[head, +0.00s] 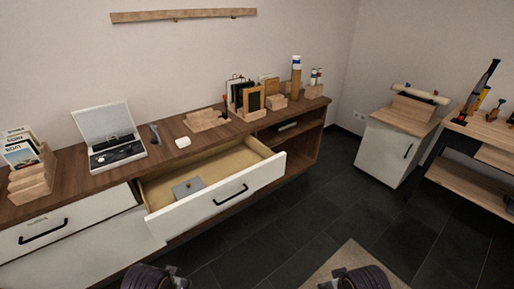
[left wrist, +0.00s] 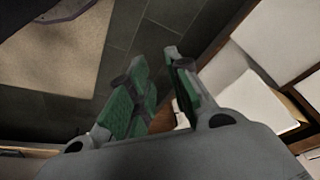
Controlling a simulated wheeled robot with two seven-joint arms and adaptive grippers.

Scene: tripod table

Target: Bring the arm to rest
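My left gripper (left wrist: 157,60) shows in the left wrist view with its two green-padded fingers apart. A gap with dark floor shows between the fingertips, and nothing is held. A small brown patch shows behind the fingers; I cannot tell what it is. In the head view dark ribbed parts of my two arms show at the bottom edge, apart from each other and clear of the furniture. My right gripper's fingers cannot be made out there.
A long wooden cabinet (head: 210,138) runs along the wall. Its open drawer (head: 225,204) sticks out with a grey flat item (head: 188,188) inside. An open case (head: 108,135) stands on top. A white cabinet (head: 385,153) stands right. Dark floor (head: 300,225) between is clear.

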